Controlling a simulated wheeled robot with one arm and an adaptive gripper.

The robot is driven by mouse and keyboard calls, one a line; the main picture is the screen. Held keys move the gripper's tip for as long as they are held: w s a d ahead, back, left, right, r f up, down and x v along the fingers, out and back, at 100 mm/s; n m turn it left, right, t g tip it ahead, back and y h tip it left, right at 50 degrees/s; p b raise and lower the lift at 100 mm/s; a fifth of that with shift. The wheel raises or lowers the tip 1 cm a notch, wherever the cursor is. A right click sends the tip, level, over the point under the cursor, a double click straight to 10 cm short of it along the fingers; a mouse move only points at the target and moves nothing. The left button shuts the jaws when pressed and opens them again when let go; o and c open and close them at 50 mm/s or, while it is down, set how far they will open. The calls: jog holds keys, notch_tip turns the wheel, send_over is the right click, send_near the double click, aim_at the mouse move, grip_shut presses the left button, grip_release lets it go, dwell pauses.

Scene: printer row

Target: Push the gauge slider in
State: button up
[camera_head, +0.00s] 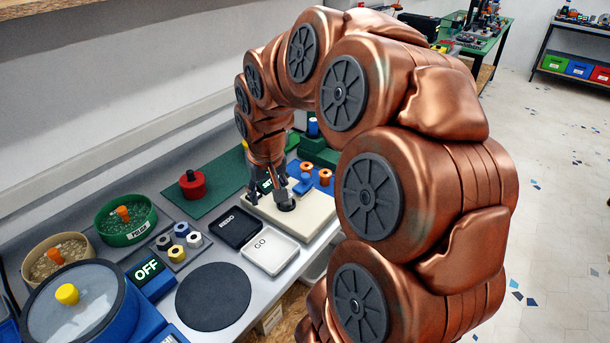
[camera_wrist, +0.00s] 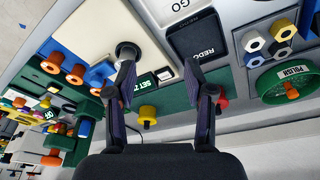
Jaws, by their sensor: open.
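The gauge is a cream block (camera_head: 318,218) on the bench, also at the top of the wrist view (camera_wrist: 95,28). A round black knob (camera_wrist: 127,50) stands on it, and the head view shows the knob (camera_head: 286,205) just below my fingers. A small blue piece (camera_wrist: 98,74) sits at its edge beside a dark display (camera_wrist: 145,89) reading "SET" with a partly covered figure. I cannot tell whether the knob or the blue piece is the slider. My gripper (camera_head: 283,189) is open and empty over the block. In the wrist view, its left finger overlaps the knob's lower edge; contact is unclear.
A black REDO tray (camera_head: 237,227) and a white GO tray (camera_head: 271,250) lie left of the block. A red knob (camera_head: 192,185) stands on a green mat behind. Orange pegs (camera_head: 307,168) on a blue base stand close to my gripper. A dark round pad (camera_head: 213,296) lies nearer.

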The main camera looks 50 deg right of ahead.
aim_at(306, 176)
jog(key=w+d+f+m+t+h, duration=0.1)
jog(key=w+d+m+h, duration=0.15)
jog(key=d, duration=1.35)
jog(key=shift+m+y, duration=0.35)
jog(key=shift+p+x, duration=0.85)
jog(key=shift+x, duration=3.1)
jog(key=shift+w+d, duration=0.1)
jog(key=shift+w, duration=0.05)
grip_shut()
